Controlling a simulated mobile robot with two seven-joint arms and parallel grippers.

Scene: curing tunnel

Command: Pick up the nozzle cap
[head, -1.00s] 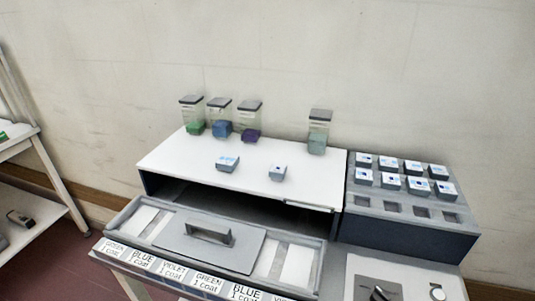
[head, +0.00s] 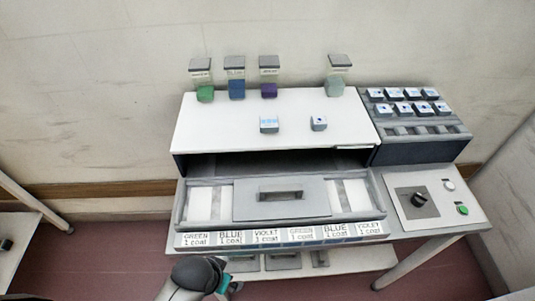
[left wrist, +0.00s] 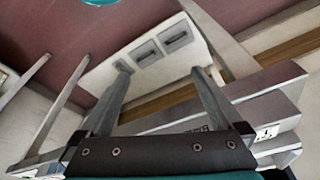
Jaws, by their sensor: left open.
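I cannot single out a nozzle cap for certain in either view. Two small grey blocks with pale printed tops, a left one (head: 269,125) and a right one (head: 318,123), sit apart on the white top of the curing unit (head: 220,125). My left arm shows at the bottom of the head view, in front of the bench; its fingers do not show clearly there. In the left wrist view my left gripper (left wrist: 160,76) is open with nothing between its fingers. Beyond them is the lower shelf (left wrist: 196,52) with grey handled pieces (left wrist: 147,53). My right gripper is not in view.
Grey-lidded jars with green (head: 205,92), blue (head: 236,88), violet (head: 269,90) and pale contents stand at the back. A rack (head: 415,150) holds several small blocks. A tray (head: 365,195) with a handled lid juts forward above labels. A knob panel (head: 450,208) is right.

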